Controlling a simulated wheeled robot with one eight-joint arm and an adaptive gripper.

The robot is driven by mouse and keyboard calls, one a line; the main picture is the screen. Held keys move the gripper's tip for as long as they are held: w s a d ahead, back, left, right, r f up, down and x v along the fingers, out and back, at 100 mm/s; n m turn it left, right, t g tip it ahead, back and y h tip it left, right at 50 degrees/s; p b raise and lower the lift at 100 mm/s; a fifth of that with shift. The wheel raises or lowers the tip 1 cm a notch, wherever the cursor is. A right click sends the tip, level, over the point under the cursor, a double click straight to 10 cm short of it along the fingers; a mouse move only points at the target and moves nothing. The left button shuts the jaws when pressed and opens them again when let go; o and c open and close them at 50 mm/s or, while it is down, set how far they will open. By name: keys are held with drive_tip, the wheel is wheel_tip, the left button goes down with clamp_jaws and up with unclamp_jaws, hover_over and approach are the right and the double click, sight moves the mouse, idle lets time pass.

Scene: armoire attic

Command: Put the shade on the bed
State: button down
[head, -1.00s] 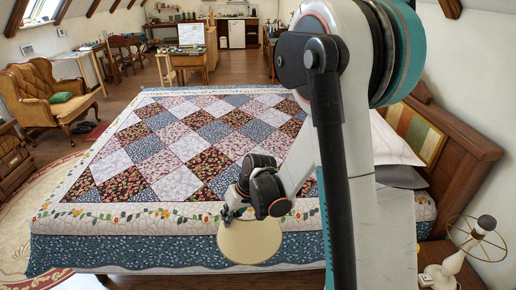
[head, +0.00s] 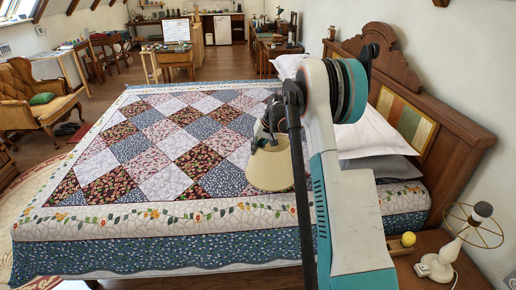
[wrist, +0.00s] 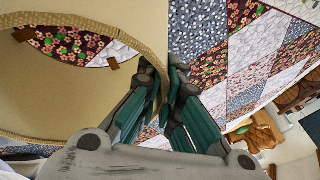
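The shade (head: 270,169) is a beige, tapered lampshade. In the head view it hangs from my gripper (head: 268,138) over the near right part of the bed (head: 160,252). I cannot tell for sure whether it touches the quilt. In the wrist view the shade (wrist: 60,95) fills the left side, and the patchwork quilt shows through its opening. My gripper's fingers (wrist: 165,88) are shut on its braided rim. My arm hides part of the bed in the head view.
The nightstand (head: 450,262) at the lower right holds a bare lamp base with a wire frame (head: 455,245) and a yellow ball (head: 408,239) in a small wooden holder. White pillows (head: 370,135) lie by the headboard (head: 440,120). The quilt's middle and left are clear.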

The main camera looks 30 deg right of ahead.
drive_tip(key=shift+w+d+f+b, duration=0.1)
drive_tip(key=shift+d+f+b, duration=0.15)
drive_tip(key=shift+f+b, duration=0.6)
drive_tip(key=shift+w+d+f+b, duration=0.1)
drive_tip(key=shift+d+f+b, duration=0.15)
drive_tip(key=shift+f, duration=1.15)
drive_tip(key=shift+w+d+f+b, duration=0.1)
drive_tip(key=shift+d+f+b, duration=0.1)
drive_tip(key=shift+f+b, duration=0.7)
drive_tip(key=shift+f, duration=0.75)
drive_tip(key=c, duration=1.7)
unclamp_jaws()
drive_tip(key=shift+s+r, duration=0.1)
drive_tip(key=shift+r, duration=0.1)
